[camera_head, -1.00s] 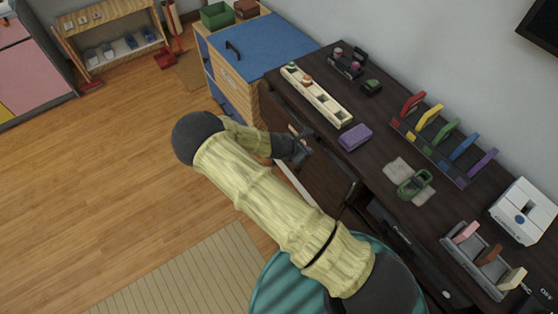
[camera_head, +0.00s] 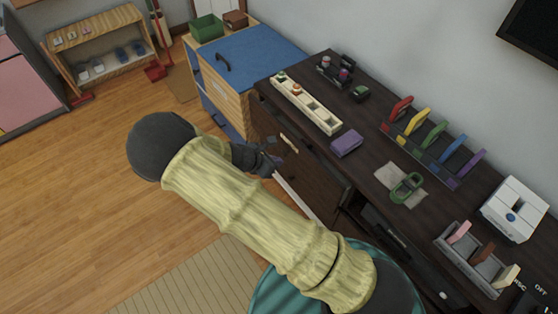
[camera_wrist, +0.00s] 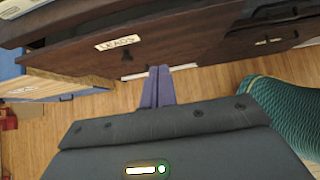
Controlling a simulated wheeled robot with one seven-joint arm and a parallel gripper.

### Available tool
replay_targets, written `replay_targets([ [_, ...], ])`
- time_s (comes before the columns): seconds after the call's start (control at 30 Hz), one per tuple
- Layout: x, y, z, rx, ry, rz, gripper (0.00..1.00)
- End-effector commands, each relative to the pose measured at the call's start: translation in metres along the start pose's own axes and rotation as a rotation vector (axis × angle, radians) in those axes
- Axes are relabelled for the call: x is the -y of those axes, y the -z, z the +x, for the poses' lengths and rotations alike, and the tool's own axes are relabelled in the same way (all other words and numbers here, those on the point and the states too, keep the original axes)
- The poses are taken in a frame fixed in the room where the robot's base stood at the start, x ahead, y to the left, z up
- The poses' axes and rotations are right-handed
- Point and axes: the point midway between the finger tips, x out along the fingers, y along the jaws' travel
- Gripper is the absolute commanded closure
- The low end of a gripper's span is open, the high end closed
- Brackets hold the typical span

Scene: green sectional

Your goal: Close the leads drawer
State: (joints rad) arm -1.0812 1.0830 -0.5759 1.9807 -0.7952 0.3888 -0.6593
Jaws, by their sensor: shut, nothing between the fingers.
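The leads drawer (camera_wrist: 190,50) has a dark brown front with a white "LEADS" label (camera_wrist: 118,42) in the wrist view. In the head view a pale label (camera_head: 288,143) shows on the dark cabinet's front, just beyond my gripper (camera_head: 272,163). My gripper's purple-grey fingers (camera_wrist: 159,75) are together, empty, and point at the lower part of the drawer front. I cannot tell whether the tips touch it. My arm hides much of the cabinet front in the head view, and how far the drawer stands out is unclear.
The dark cabinet top (camera_head: 325,150) carries a cream tray (camera_head: 306,103), a purple block (camera_head: 347,143) and a coloured rack (camera_head: 425,140). A blue-topped wooden cabinet (camera_head: 250,55) stands beyond it. A teal rounded thing (camera_wrist: 285,105) is close on the right. Wooden floor (camera_head: 70,190) is clear at left.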

Motion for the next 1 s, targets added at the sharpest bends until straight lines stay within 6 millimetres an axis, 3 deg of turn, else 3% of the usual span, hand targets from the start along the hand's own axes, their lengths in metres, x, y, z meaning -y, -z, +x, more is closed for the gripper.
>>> replay_targets([
  [0.23,0.003,-0.004,0.001,-0.011,0.011,0.027,1.0],
  [0.37,0.015,-0.016,0.001,-0.064,0.053,0.147,1.0],
  [0.67,0.072,-0.066,-0.018,-0.29,0.254,0.753,1.0],
  [1.0,0.135,-0.124,-0.066,-0.476,0.463,1.463,1.0],
])
